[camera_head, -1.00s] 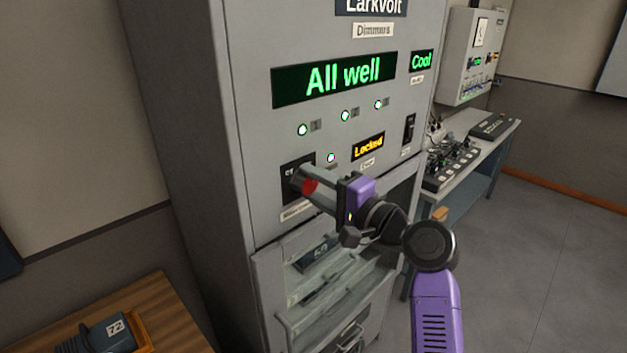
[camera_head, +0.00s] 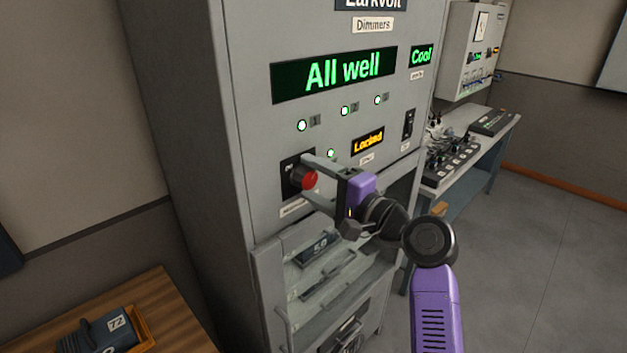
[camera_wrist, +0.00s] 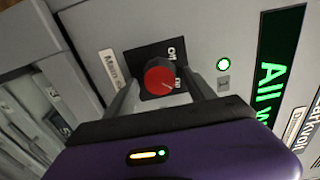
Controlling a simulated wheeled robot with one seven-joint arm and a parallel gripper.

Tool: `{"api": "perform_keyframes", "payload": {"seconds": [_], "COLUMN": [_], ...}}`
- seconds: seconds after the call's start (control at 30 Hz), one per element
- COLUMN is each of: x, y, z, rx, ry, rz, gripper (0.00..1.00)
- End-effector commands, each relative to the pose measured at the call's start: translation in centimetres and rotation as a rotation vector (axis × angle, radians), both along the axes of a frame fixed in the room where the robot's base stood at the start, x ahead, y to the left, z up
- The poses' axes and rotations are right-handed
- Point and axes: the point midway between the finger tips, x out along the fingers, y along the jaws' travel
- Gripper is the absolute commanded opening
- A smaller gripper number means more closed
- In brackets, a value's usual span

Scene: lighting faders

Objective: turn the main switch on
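The main switch is a red round knob (camera_head: 304,178) on a black plate on the front of the grey dimmer cabinet. It also shows in the wrist view (camera_wrist: 160,75), with a pale pointer line on its face toward the lower right. The plate's small lettering is hard to read, so I cannot tell the setting for sure.
The cabinet display (camera_head: 335,74) reads "All well" and a smaller amber one (camera_head: 368,140) reads "Locked". Several small green lamps are lit. A fader desk (camera_head: 450,160) stands on a bench to the right. A wooden table (camera_head: 170,310) is at lower left.

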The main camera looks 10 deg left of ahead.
Motion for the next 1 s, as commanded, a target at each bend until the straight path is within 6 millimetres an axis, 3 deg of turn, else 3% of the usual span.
{"api": "perform_keyframes", "payload": {"seconds": [0.23,0.63,1.0], "x": [-0.5,-4.2,-4.8], "y": [-0.8,-5.5,-6.2], "z": [-0.1,-0.2,0.0], "rx": [0.001,0.0,0.0], "ry": [-0.002,-0.002,0.0], "rz": [-0.001,-0.002,0.0], "gripper": [0.63,0.63,0.63]}}
